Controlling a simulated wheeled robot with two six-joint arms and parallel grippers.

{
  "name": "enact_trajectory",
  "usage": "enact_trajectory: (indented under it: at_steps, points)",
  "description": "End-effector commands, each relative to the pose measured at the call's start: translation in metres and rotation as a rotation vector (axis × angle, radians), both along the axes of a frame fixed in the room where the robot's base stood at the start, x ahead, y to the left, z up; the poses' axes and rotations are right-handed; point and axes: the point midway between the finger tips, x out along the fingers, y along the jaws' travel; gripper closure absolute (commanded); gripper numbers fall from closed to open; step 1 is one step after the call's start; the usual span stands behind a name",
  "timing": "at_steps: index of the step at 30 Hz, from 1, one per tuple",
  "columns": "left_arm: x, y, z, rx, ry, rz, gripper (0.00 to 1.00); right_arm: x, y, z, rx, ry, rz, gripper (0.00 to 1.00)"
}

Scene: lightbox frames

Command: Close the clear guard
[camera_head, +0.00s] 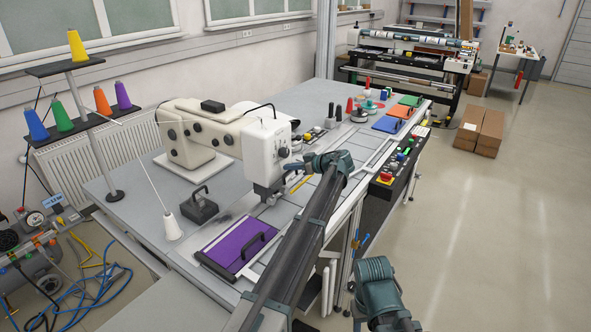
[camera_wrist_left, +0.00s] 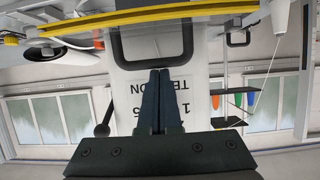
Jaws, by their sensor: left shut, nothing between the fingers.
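A yellow bar (camera_wrist_left: 130,17) crosses the top of the left wrist view, with a black U-shaped handle (camera_wrist_left: 114,48) beside it. They look like the edge and handle of the clear guard; its clear pane cannot be made out. In the head view a short yellow strip (camera_head: 302,183) shows beside the sewing head (camera_head: 266,155), probably the same edge. My left gripper (camera_head: 290,167) is at the sewing head, partly hidden by its wrist. Its fingers (camera_wrist_left: 159,72) are shut and empty, their tips overlapping the handle's bar in view; contact cannot be told. My right gripper is out of view.
A purple panel with a black handle (camera_head: 213,239) lies at the table's near edge. A black block with a handle (camera_head: 199,208) and a white thread cone (camera_head: 171,227) stand left of the sewing head. A button panel (camera_head: 407,160) runs along the right edge.

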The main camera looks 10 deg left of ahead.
Motion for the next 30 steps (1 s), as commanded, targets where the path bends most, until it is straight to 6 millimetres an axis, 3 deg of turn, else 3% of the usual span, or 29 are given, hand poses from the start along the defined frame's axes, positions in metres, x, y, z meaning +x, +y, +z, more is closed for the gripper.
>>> enact_trajectory:
  at_steps: [11,30]
  points:
    - [0.0,0.0,-0.001,0.004,-0.001,0.0,1.0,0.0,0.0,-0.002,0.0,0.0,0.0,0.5]
    - [-0.003,-0.007,-0.009,0.114,-0.041,0.0,1.0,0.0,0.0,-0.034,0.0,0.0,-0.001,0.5]
